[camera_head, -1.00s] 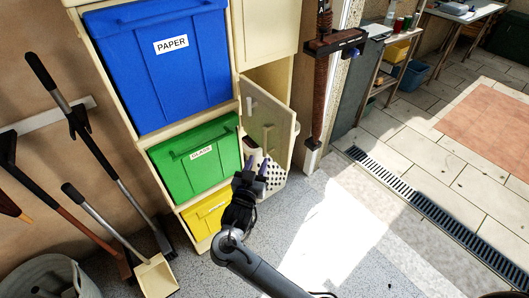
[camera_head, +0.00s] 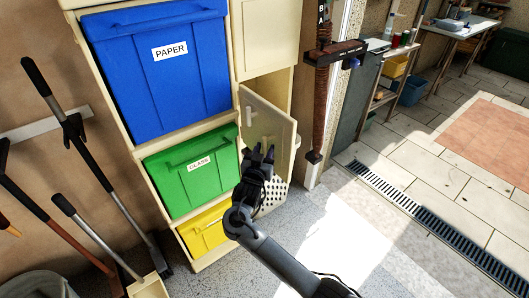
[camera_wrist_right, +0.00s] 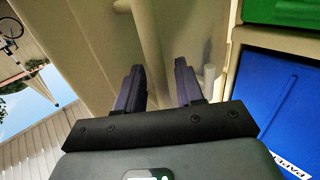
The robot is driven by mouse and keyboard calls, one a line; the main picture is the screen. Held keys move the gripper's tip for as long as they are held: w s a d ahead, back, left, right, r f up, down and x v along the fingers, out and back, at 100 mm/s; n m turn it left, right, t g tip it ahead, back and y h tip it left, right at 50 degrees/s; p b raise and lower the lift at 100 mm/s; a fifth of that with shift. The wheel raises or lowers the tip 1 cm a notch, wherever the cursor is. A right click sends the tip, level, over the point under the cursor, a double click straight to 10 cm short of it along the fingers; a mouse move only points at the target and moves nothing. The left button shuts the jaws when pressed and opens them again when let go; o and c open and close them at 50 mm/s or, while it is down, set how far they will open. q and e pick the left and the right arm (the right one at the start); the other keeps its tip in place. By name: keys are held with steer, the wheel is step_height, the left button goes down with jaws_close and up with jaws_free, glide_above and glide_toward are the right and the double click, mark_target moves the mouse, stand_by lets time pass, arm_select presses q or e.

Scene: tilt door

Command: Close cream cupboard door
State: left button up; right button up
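The cream cupboard door (camera_head: 266,134) stands ajar, swung out from the tall cream unit to the right of the bins. A pale handle shows on its face. My right gripper (camera_head: 262,154) is in front of the lower part of the door. In the right wrist view my right gripper (camera_wrist_right: 160,85) has its two dark fingers spread apart with nothing between them. The cream door (camera_wrist_right: 85,50) fills the view beyond the fingertips, with a pale vertical bar (camera_wrist_right: 150,35) on it. I cannot tell whether the fingertips touch the door. My left gripper is not in view.
A blue paper bin (camera_head: 160,75), a green glass bin (camera_head: 195,175) and a yellow bin (camera_head: 205,232) fill the unit to the left. A white perforated basket (camera_head: 272,196) sits low behind my gripper. Long-handled tools lean at left. Floor at lower right is clear.

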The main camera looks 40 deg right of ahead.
steer(key=shift+d, duration=0.15)
jaws_close()
stand_by(0.4)
